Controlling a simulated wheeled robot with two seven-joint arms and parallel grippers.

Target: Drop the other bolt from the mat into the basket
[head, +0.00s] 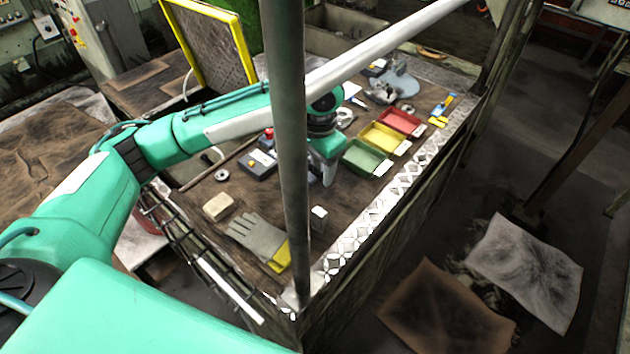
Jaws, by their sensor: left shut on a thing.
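My left arm comes in from the left and reaches over the wooden bench. Its gripper (328,178) points down over the bench, just left of the green bin. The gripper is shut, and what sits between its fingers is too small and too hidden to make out. No bolt can be made out on the bench. A blue-grey mat (409,86) lies at the far end, with a grey metal thing (382,92) at its left edge. I cannot tell which thing is the basket; a dark wire frame (185,238) runs along the bench's near left side. My right gripper is not in view.
Green (366,158), yellow (385,138) and red (402,121) bins stand in a row. A glove (256,236), a beige block (218,207) and a dark switch box (258,165) lie nearer. A grey upright post (287,130) and a slanting rail cross the view.

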